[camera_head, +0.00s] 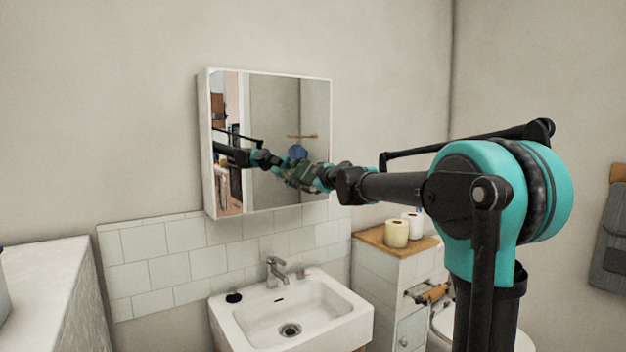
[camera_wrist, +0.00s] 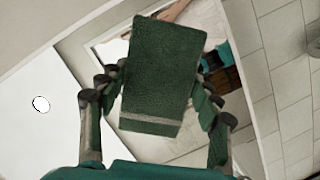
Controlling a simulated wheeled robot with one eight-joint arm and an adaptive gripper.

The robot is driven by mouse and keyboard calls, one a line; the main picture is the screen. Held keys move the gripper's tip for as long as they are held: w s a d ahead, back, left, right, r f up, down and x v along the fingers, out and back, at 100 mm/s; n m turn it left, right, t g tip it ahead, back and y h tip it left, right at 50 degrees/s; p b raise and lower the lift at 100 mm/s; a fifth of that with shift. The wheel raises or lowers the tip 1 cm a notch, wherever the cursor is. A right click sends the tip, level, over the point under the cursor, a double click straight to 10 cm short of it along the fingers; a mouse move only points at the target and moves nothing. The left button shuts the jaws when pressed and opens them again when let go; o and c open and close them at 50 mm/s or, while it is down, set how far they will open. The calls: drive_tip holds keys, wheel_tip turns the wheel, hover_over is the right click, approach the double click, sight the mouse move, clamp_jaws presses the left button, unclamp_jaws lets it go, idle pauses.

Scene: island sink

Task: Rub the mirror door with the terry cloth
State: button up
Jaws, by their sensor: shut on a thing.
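The mirror door (camera_head: 285,105) is the front of a white wall cabinet above the sink, and it reflects my arm and the room. My gripper (camera_head: 310,177) is at the lower part of the mirror, close to its surface. In the wrist view my gripper (camera_wrist: 158,100) is shut on the green terry cloth (camera_wrist: 165,65), with fingers on both sides of it. The cloth has a pale stripe near its lower end. In the head view the cloth is hard to tell apart from the gripper and its reflection. I cannot tell whether the cloth touches the glass.
A white sink (camera_head: 255,325) with a faucet (camera_head: 275,271) is below the cabinet. A tiled stand (camera_head: 385,275) with a wooden top and paper rolls (camera_head: 396,233) is to the right. A white counter (camera_head: 45,280) is at the left.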

sight(280, 181)
drive_tip(key=shift+s+a, duration=1.1)
drive_tip(key=shift+a, duration=0.5)
drive_tip(key=shift+s+a, duration=1.1)
drive_tip(key=shift+a, duration=0.55)
drive_tip(key=shift+s+a, duration=1.1)
drive_tip(key=shift+a, duration=0.5)
drive_tip(key=shift+d, duration=0.1)
drive_tip(key=shift+d+f+v, duration=0.15)
drive_tip(key=shift+d+v, duration=0.05)
drive_tip(key=shift+v, duration=0.75)
drive_tip(key=shift+d+f+v, duration=0.15)
drive_tip(key=shift+v, duration=0.8)
drive_tip(key=shift+d+f+v, duration=0.1)
drive_tip(key=shift+d+v, duration=0.1)
drive_tip(key=shift+v, duration=0.75)
drive_tip(key=shift+w, duration=0.1)
drive_tip(key=shift+s+d, duration=0.4)
drive_tip(key=shift+s, duration=0.2)
drive_tip(key=shift+s+d, duration=0.45)
drive_tip(key=shift+s, duration=0.15)
